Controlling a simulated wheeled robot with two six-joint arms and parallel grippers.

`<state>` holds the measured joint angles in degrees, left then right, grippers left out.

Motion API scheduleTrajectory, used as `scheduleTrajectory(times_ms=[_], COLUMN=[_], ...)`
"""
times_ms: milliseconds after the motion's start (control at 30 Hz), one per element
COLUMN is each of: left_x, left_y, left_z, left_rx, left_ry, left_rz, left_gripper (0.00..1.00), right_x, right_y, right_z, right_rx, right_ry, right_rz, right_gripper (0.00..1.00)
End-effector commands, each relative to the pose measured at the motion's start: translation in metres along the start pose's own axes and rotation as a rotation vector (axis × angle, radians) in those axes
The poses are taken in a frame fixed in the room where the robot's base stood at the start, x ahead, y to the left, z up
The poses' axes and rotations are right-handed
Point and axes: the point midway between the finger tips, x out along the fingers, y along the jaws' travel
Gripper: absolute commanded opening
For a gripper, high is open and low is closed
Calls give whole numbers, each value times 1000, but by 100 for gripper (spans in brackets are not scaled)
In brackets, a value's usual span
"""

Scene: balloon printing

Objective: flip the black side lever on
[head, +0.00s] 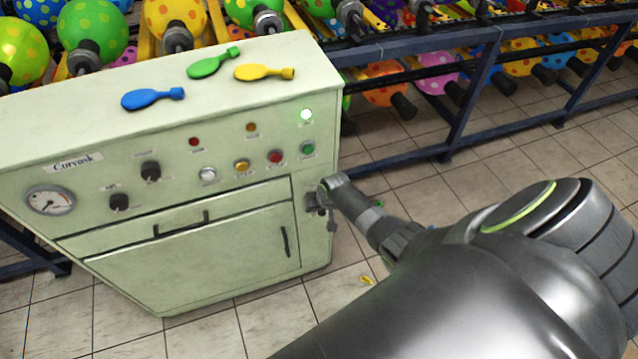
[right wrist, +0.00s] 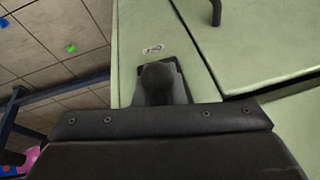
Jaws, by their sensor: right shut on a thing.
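The pale green machine (head: 70,235) stands at the left of the head view. The black side lever (right wrist: 158,80) is at the machine's right edge, on a dark plate below a small label. In the head view my right gripper (head: 328,192) reaches this edge from the right and largely covers the lever. In the right wrist view my right gripper (right wrist: 158,118) is close up against the lever, with the rounded knob showing just beyond it. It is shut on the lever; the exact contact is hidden. My left gripper is not in view.
Blue (head: 150,97), green (head: 213,63) and yellow (head: 264,72) flat balloons lie on top. Blue racks (head: 465,100) with balloons stand behind. Tiled floor is open right of the machine.

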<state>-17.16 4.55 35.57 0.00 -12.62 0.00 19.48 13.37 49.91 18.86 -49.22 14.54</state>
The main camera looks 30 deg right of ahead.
Motion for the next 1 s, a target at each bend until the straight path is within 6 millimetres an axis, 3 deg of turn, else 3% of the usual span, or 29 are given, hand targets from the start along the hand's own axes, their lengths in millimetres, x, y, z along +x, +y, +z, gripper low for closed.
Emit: scheduleTrajectory(times_ms=[33,233,300,433,767,1000], left_x=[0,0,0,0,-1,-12], left_y=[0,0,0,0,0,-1], left_z=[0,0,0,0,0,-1], left_rx=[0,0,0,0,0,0], left_ry=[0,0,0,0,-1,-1], left_rz=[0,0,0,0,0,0], left_gripper=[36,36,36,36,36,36], right_x=[3,3,3,2,-2,-26], right_y=[-1,-1,-1,0,0,0], right_z=[7,7,7,5,2,1], right_rx=[6,5,5,4,1,-1], right_ry=[-16,-15,-15,-10,-3,-1], right_rz=[-2,-2,-2,-1,0,0], right_gripper=[0,0,16,30,30,30])
